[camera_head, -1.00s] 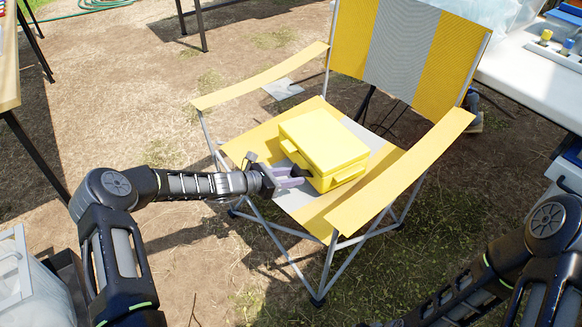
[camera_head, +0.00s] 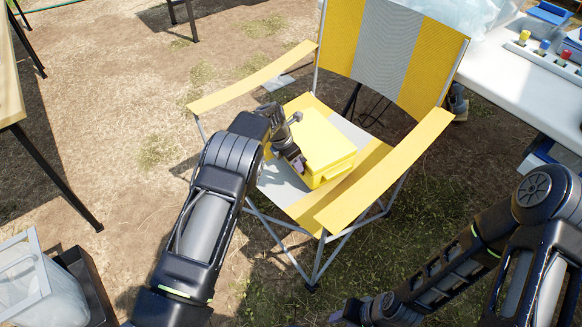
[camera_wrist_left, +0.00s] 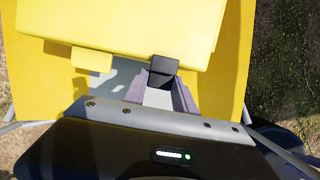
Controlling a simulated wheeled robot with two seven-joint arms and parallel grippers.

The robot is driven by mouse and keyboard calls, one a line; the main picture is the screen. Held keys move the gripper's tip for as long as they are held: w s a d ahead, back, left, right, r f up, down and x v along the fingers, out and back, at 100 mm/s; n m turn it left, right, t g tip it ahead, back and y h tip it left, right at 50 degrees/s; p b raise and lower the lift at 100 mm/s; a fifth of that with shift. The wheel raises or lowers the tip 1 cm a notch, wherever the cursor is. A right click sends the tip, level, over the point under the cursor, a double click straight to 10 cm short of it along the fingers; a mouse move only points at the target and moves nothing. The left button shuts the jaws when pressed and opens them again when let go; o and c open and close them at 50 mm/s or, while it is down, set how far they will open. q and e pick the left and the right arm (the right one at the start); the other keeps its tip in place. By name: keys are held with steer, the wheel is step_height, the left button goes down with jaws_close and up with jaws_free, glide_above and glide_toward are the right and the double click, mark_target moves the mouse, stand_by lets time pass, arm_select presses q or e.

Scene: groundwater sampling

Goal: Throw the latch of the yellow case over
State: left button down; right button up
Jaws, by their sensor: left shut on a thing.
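The closed yellow case (camera_head: 322,141) lies on the seat of a folding chair. In the left wrist view the case (camera_wrist_left: 130,22) fills the top, with one yellow latch tab (camera_wrist_left: 92,58) left of my fingers. My left gripper (camera_head: 299,165) is at the case's left-hand side, low near its front corner. In the left wrist view its purple fingers (camera_wrist_left: 160,88) reach the case wall and close on a latch there. The dark fingertips hide most of that latch. A handle (camera_head: 341,171) shows on the right-hand face. My right gripper (camera_head: 342,315) is at the bottom edge, its jaws unclear.
The yellow and grey chair has armrests on both sides of the case, the near right one (camera_head: 385,180) and the far left one (camera_head: 250,78). A white table (camera_head: 525,95) with bottles stands at the right. A container (camera_head: 45,285) is at the lower left.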

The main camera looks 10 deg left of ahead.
arm_select(q)
steer(key=shift+w+d+g+y+b, duration=0.1)
steer(key=shift+d+g+y+b, duration=0.1)
steer(key=shift+g+y+b, duration=0.25)
steer(key=c, duration=1)
jaws_free()
steer(key=shift+r, duration=0.1)
steer(key=p+v, duration=0.1)
steer(key=v, duration=0.6)
steer(key=shift+r, duration=0.3)
steer(key=shift+a+f, duration=0.1)
steer(key=shift+a, duration=0.1)
